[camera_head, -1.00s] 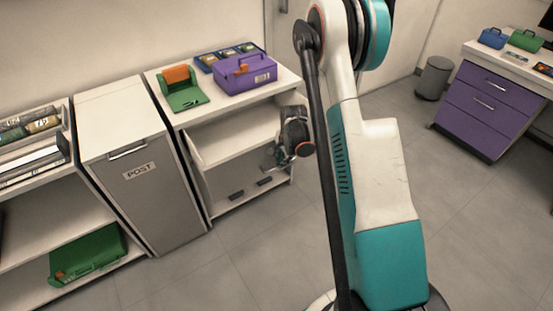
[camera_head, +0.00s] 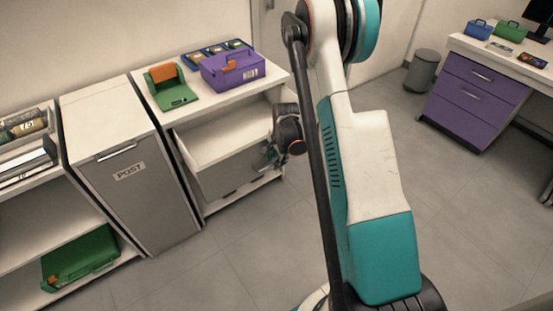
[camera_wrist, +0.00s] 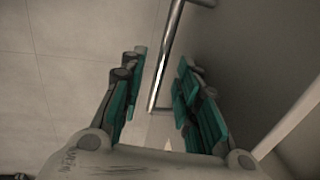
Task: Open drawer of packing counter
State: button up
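The packing counter (camera_head: 193,116) is the white unit with a green and a purple case on top. Its wide drawer stands out, with the white inside (camera_head: 212,142) showing empty and the grey front (camera_head: 226,177) below. My gripper (camera_head: 268,158) is at the right part of that front, partly hidden in the head view by its own wrist. In the wrist view, the two teal finger pads of my gripper (camera_wrist: 158,105) are apart. A metal bar handle (camera_wrist: 167,62) runs between them, with a gap on both sides. The dark drawer front (camera_wrist: 245,60) is to the right.
A grey POST cabinet (camera_head: 130,190) stands left of the counter, and a shelf with a green case (camera_head: 80,258) is beyond it. A purple drawer unit (camera_head: 470,95) and a bin (camera_head: 422,70) are at the right. The floor before the counter is clear.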

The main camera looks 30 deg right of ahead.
notch_tip(320, 180, up, 12)
jog(key=s, duration=0.2)
jog(key=shift+s+f, duration=0.15)
jog(key=shift+d, duration=0.1)
dwell(0.6)
